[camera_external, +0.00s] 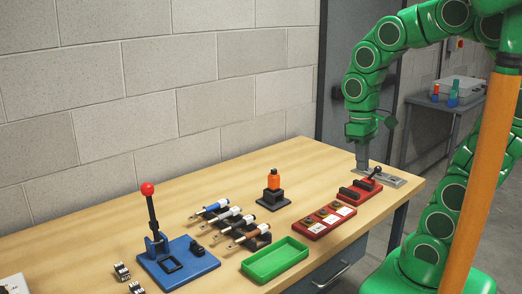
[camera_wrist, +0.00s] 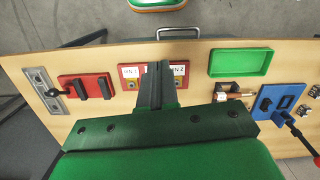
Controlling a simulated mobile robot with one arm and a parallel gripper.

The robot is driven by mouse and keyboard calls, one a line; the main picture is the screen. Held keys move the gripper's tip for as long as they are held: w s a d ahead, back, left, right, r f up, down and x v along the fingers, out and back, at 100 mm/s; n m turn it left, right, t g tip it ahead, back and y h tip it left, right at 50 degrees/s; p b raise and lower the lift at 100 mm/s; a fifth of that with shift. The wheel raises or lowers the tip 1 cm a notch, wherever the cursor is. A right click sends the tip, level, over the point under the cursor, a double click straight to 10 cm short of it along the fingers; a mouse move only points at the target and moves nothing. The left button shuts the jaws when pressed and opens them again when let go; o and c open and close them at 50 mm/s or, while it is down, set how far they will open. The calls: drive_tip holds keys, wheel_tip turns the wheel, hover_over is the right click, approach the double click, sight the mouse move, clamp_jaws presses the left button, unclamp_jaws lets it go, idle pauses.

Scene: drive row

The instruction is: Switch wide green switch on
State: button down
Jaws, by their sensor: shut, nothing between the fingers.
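I cannot make out a wide green switch in either view. My gripper (camera_external: 362,166) is shut and empty, pointing down at the table's far right side. In the wrist view its fingers (camera_wrist: 158,72) overlap the labelled panel. Its height is unclear.
A grey plate (camera_external: 393,178) lies at the right end. A green tray (camera_external: 274,262), a blue base (camera_external: 190,268) with a red-knobbed lever, several hand tools (camera_external: 218,208) and an orange-topped black device (camera_external: 273,190) stand further left. Bare wood lies along the back.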

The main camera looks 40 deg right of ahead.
drive_tip(key=w+a+r+n+t, duration=0.1)
drive_tip(key=w+a+r+n, duration=0.15)
drive_tip(key=w+a, duration=0.75)
drive_tip(key=w+a+r+n+t, duration=0.1)
drive_tip(key=w+a+n, duration=0.3)
drive_tip(key=w+a, duration=0.6)
drive_tip(key=w+a+n, duration=0.2)
drive_tip(key=w+a, duration=0.1)
drive_tip(key=a, duration=0.8)
drive_tip(key=a+f+n+y, duration=0.1)
drive_tip(key=a+n, duration=0.1)
drive_tip(key=a, duration=0.8)
drive_tip(key=a+f+n+y, duration=0.1)
drive_tip(key=a+f+n, duration=0.1)
drive_tip(key=a, duration=0.7)
drive_tip(key=s+a+f+n, duration=0.1)
drive_tip(key=s+a, duration=0.2)
drive_tip(key=a, duration=0.3)
drive_tip(key=s+a+f+n+y, duration=0.1)
drive_tip(key=s+a, duration=0.2)
drive_tip(key=a, duration=0.4)
drive_tip(key=s+a+f+n, duration=0.1)
drive_tip(key=s+a+n, duration=0.1)
drive_tip(key=a, duration=0.5)
drive_tip(key=shift+s+a+f, duration=0.15)
drive_tip(key=shift+s+f, duration=0.25)
drive_tip(key=shift+s, duration=0.2)
